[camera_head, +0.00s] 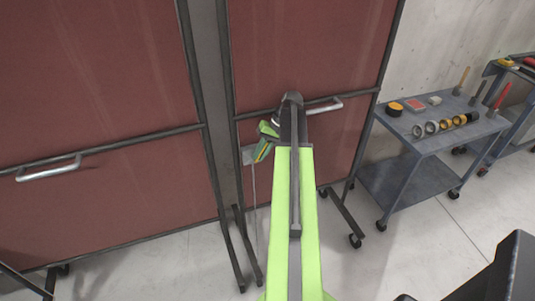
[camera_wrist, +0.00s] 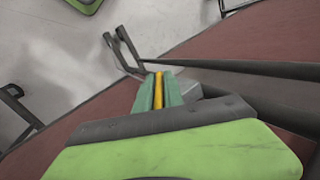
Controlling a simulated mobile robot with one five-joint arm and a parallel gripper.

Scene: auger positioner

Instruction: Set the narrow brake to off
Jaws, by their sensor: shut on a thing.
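My gripper (camera_head: 265,145) is at the frame of the right red panel, at the end of my green arm. In the wrist view, the two teal fingers of my gripper (camera_wrist: 157,84) are shut on a thin yellow piece (camera_wrist: 158,91). The yellow piece stands between the fingers, beside a small grey box (camera_wrist: 188,88). The grey box also shows in the head view (camera_head: 248,155), with a thin line hanging below it. I cannot tell for certain whether the yellow piece is the narrow brake's lever, nor read its setting. Its far end is hidden.
A left red panel (camera_head: 90,90) and a right red panel (camera_head: 300,50) stand in dark frames on castered feet. Metal handles (camera_head: 50,172) (camera_head: 325,107) stick out from them. A grey cart (camera_head: 440,142) with rings and small items stands right. The floor (camera_head: 400,250) between is clear.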

